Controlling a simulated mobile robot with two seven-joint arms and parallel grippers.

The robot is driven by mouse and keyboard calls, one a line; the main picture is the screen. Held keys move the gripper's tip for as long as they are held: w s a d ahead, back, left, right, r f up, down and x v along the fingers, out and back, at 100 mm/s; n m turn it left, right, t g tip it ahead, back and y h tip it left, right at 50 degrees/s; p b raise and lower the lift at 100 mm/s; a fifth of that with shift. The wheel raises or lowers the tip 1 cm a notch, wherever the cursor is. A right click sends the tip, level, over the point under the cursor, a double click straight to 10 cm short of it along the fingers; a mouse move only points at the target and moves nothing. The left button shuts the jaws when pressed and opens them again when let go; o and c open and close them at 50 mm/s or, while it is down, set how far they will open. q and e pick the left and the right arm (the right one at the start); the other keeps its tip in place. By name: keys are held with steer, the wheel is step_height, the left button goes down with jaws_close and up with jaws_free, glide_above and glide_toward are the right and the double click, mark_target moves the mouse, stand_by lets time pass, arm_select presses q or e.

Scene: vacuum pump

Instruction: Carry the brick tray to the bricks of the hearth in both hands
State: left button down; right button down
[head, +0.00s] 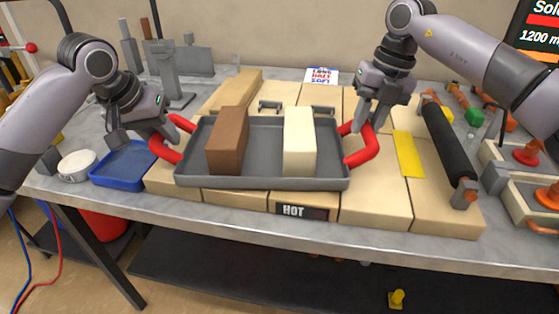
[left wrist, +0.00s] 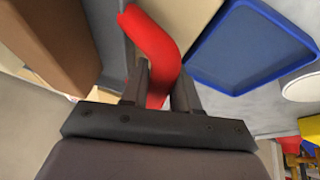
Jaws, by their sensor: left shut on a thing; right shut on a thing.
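The grey brick tray (head: 265,183) is level over the pale bricks of the hearth (head: 375,205) in the head view. Whether it touches them I cannot tell. A brown brick (head: 226,145) and a cream brick (head: 299,145) stand on it, apart. My left gripper (head: 168,138) is shut on the red left handle, which also shows between the fingers in the left wrist view (left wrist: 155,50). My right gripper (head: 362,128) is shut on the red right handle (head: 365,155). The hearth bricks under the tray are hidden.
A blue tray (head: 125,165) and a round white dish (head: 77,165) lie left of the hearth. A black roller (head: 448,145) and a yellow strip (head: 408,154) lie on the right. A "HOT" sign (head: 303,211) is on the front. Metal stands (head: 165,70) are behind.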

arm_select(q)
steer(key=c, duration=1.1)
jaws_free()
steer(key=shift+f, duration=0.1)
steer(key=shift+c, duration=0.2)
arm_select(e)
steer(key=c, duration=1.2)
jaws_free()
steer(key=shift+f, duration=0.1)
arm_select(q)
steer(key=o, duration=0.3)
steer(key=shift+s, duration=0.1)
arm_select(e)
steer(key=shift+o, duration=1.3)
steer(key=shift+s, duration=0.1)
steer(key=shift+r, duration=0.2)
arm_select(q)
steer(key=v, duration=1.2)
arm_select(e)
step_height(320, 180, up, 12)
steer(key=d, duration=0.2)
steer(key=shift+f, duration=0.2)
steer(key=shift+s+d, duration=0.1)
